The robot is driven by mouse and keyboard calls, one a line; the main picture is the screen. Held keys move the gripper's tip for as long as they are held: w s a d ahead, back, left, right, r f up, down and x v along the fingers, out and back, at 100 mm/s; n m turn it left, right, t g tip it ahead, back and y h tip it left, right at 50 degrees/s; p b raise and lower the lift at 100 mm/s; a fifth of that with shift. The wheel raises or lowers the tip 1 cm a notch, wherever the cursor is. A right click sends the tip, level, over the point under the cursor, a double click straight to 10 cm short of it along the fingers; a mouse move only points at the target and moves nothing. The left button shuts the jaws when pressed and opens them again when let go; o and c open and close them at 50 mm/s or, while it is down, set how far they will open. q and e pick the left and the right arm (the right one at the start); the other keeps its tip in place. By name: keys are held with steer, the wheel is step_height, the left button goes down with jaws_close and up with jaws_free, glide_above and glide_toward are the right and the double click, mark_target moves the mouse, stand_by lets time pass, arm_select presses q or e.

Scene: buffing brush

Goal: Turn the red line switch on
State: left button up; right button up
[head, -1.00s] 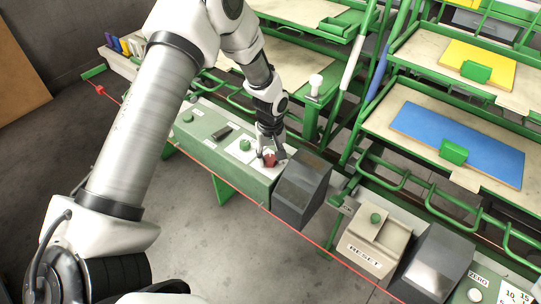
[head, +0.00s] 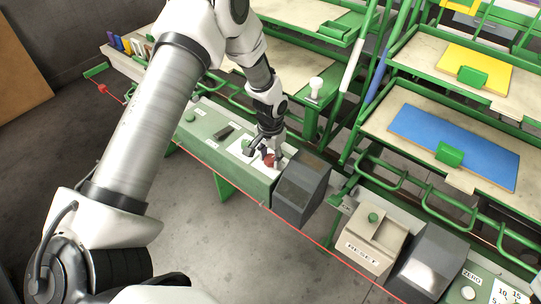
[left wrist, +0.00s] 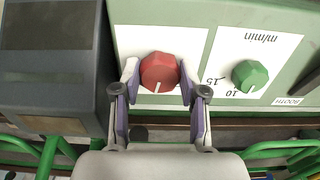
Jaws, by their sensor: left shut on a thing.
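The red line switch is a round red knob (head: 268,160) on a white plate on the green control box (head: 235,168). In the left wrist view the red knob (left wrist: 160,71) sits between the two fingers, its white pointer mark toward the picture's bottom. My left gripper (head: 266,156) comes down over it from above and is shut on the knob. The fingers (left wrist: 160,88) lie on its left and right sides in the wrist view. My right gripper is out of view.
A green knob (left wrist: 250,75) with a numbered scale sits beside the red one. A dark sloped housing (head: 301,190) stands close on the other side. A red cord (head: 325,246) runs along the front. A RESET box (head: 366,245) is further right.

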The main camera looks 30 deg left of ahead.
mark_target(270, 158)
arm_select(q)
steer(key=m, duration=0.6)
steer(key=shift+s+f, duration=0.1)
steer(key=shift+f, duration=0.05)
steer(key=shift+m, duration=0.4)
steer(key=o, duration=1.1)
steer(key=shift+o, duration=0.2)
step_height(270, 158, up, 12)
steer(key=shift+w, duration=0.2)
